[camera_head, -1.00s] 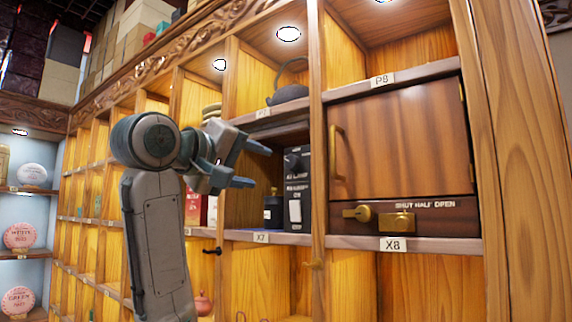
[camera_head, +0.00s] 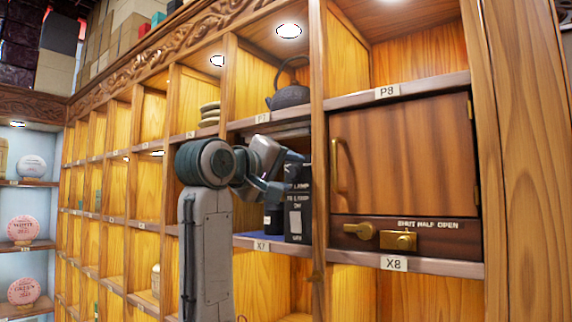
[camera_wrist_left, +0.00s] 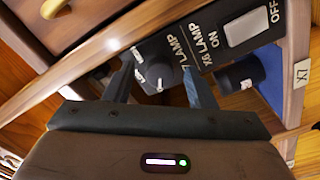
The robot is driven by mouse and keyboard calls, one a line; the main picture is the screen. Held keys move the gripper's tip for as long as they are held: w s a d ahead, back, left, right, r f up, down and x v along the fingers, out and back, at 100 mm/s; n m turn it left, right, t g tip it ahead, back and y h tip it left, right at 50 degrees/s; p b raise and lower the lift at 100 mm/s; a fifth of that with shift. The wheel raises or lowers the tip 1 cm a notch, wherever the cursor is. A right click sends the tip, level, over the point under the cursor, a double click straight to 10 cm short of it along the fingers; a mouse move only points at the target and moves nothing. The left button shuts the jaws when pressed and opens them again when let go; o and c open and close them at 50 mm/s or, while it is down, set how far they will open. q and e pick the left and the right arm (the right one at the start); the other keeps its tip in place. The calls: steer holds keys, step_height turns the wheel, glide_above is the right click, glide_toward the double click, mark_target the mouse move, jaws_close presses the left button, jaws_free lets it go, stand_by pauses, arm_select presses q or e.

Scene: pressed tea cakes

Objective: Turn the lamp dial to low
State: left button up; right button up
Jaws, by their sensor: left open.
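A black lamp control box (camera_head: 297,222) stands at the right of compartment X7, with white lettering and a white switch plate on its front. In the left wrist view the lamp box (camera_wrist_left: 202,50) shows the dial (camera_wrist_left: 158,74), a round dark knob with white marks around it. The dial's setting is too small to read. The white switch (camera_wrist_left: 246,27) has OFF beside it. My left gripper (camera_head: 288,168) is at the upper part of the box. In the wrist view its open fingers (camera_wrist_left: 160,88) stand either side of the dial; I cannot tell whether they touch it.
A dark jar (camera_head: 273,212) stands left of the box. A wooden post borders the box on the right, then a closed cabinet door (camera_head: 400,160) with a brass handle (camera_head: 337,165) and a brass latch (camera_head: 399,241). A teapot (camera_head: 289,97) sits on the shelf above.

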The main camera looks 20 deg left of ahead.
arm_select(q)
steer(key=shift+c, duration=0.2)
steer(key=c, duration=0.9)
